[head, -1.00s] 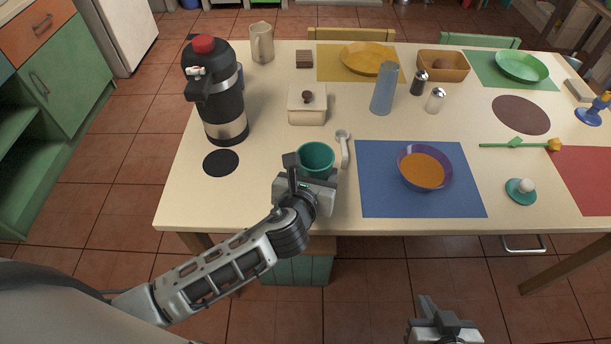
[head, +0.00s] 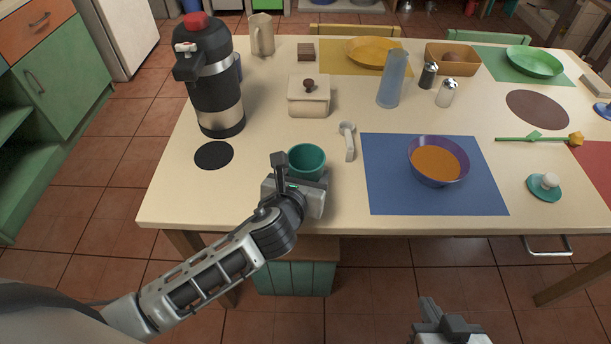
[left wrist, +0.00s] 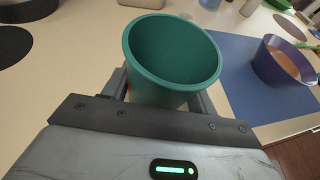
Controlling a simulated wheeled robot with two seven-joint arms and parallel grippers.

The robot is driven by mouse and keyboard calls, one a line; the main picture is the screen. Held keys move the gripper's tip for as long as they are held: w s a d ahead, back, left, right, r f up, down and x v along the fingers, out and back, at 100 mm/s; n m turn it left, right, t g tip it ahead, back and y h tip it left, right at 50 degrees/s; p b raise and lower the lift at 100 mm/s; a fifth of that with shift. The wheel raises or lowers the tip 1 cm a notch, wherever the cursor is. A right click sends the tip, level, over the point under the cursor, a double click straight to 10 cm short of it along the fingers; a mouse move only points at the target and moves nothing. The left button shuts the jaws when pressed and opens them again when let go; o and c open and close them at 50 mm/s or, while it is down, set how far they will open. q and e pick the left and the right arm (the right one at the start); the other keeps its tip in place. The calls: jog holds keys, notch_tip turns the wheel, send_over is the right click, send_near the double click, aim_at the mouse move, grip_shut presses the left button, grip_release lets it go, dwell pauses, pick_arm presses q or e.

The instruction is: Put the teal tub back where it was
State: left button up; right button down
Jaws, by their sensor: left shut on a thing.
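The teal tub (head: 306,160) is an open, empty cup shape near the front edge of the table, left of the blue mat. My left gripper (head: 304,178) is shut on it, and the gripper's body hides the tub's lower part in the head view. In the left wrist view the tub (left wrist: 172,55) stands between the two fingers with its mouth up. I cannot tell whether its base touches the table. My right gripper (head: 440,318) is low at the bottom of the head view, in front of the table, and its fingertips are not clear.
A black disc (head: 214,155) lies left of the tub, with a tall flask (head: 218,90) behind it. The blue mat (head: 400,190) with a purple bowl (head: 438,175) is to the right.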

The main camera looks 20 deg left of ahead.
pick_arm(q)
jog(key=shift+f, duration=0.15)
jog(key=o, duration=1.3)
jog(key=shift+c, duration=0.2)
jog(key=p+v, duration=0.1)
jog(key=v, duration=1.1)
jog(key=s+f+n+g+h, duration=0.1)
jog(key=s+f+n, duration=0.2)
jog(key=n, duration=1.3)
jog(key=s+f+n+g+h, duration=0.2)
jog(key=f+n, duration=0.5)
jog(key=n, duration=1)
jog(key=shift+s+a, duration=0.45)
jog(key=shift+s, duration=0.25)
